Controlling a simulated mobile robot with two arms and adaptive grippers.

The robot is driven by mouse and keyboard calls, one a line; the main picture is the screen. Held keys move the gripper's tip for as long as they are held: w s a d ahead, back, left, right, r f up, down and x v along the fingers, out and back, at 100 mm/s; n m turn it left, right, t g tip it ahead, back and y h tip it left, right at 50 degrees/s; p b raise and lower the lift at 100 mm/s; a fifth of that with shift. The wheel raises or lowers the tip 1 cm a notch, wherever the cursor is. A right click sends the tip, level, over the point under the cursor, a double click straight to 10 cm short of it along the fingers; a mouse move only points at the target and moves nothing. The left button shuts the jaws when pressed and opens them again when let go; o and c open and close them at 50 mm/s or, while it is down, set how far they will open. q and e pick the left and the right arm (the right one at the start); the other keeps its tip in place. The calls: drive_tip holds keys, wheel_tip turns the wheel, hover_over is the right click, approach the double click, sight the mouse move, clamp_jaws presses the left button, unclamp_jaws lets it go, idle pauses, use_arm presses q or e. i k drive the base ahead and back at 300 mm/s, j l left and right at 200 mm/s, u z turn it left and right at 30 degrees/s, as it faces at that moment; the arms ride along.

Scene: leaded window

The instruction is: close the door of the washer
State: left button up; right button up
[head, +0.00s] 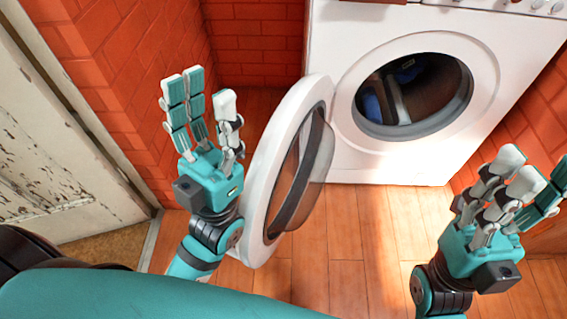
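The white washer (336,153) stands at the back, its round drum opening (415,88) in plain sight with something dark and blue inside. Its round door (262,165) is swung wide open toward me, hinged at the left of the opening, with a grey-rimmed glass bowl. My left gripper (202,103) is just left of the door, on its outer side, fingers pointing up and spread, holding nothing. It overlaps the door's edge in the picture; I cannot tell if they touch. My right gripper (515,185) is at the lower right, clear of the washer, fingers open and empty.
Red brick walls (130,70) stand at the left and right. A worn pale wooden door (50,150) is at the far left. The wooden floor (385,235) is clear between my two grippers in front of the washer.

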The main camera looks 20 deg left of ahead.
sight(314, 94)
drive_tip(key=i+j+z, duration=0.1)
drive_tip(key=j+z, duration=0.25)
drive_tip(key=j, duration=0.2)
drive_tip(key=j+z, duration=0.35)
drive_tip(key=j, duration=0.2)
drive_tip(key=j+z, duration=0.3)
drive_tip(key=j, duration=0.3)
drive_tip(key=k+z, duration=0.3)
drive_tip(key=k, duration=0.25)
